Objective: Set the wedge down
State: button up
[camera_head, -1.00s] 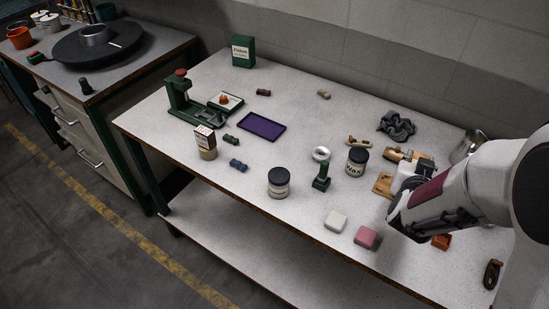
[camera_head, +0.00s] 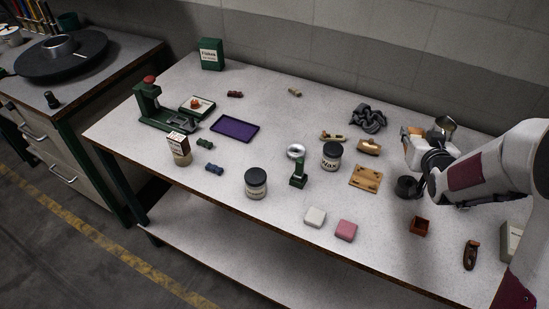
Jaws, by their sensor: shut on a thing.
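My gripper (camera_head: 431,163) is at the right of the bench, at the end of the arm that comes in from the right edge. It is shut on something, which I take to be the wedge. The wedge itself cannot be made out, as the view is small and the gripper and arm cover that spot. The gripper is close to a white and orange object (camera_head: 414,148), and I cannot tell whether they touch. The bench top (camera_head: 300,120) is pale and speckled.
Near the gripper are a dark round cup (camera_head: 406,187), a wooden board (camera_head: 365,178), a small brown box (camera_head: 420,226), a metal jug (camera_head: 446,125) and a wax jar (camera_head: 331,156). Pink (camera_head: 346,230) and white (camera_head: 315,217) blocks lie near the front edge. Bare bench lies between board and blocks.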

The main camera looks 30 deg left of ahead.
jog(key=w+a+r+n+g+y, duration=0.1)
jog(key=a+n+g+y, duration=0.25)
jog(key=a, duration=1.15)
jog(key=w+a+r+n+g+y, duration=0.25)
jog(key=a+n+y, duration=0.2)
jog(key=a, duration=1.05)
jog(key=s+a+f+n+g+y, duration=0.1)
jog(key=s+a+f+n+g, duration=0.1)
jog(key=s+a+n+g, duration=0.6)
jog(key=s+a+f+n+g, duration=0.3)
jog(key=s+a+f+g, duration=0.1)
jog(key=s, duration=0.4)
jog(key=shift+s+a+f+h, duration=0.35)
jog(key=shift+a+f, duration=0.3)
jog(key=shift+a, duration=0.3)
jog(key=shift+f, duration=3.1)
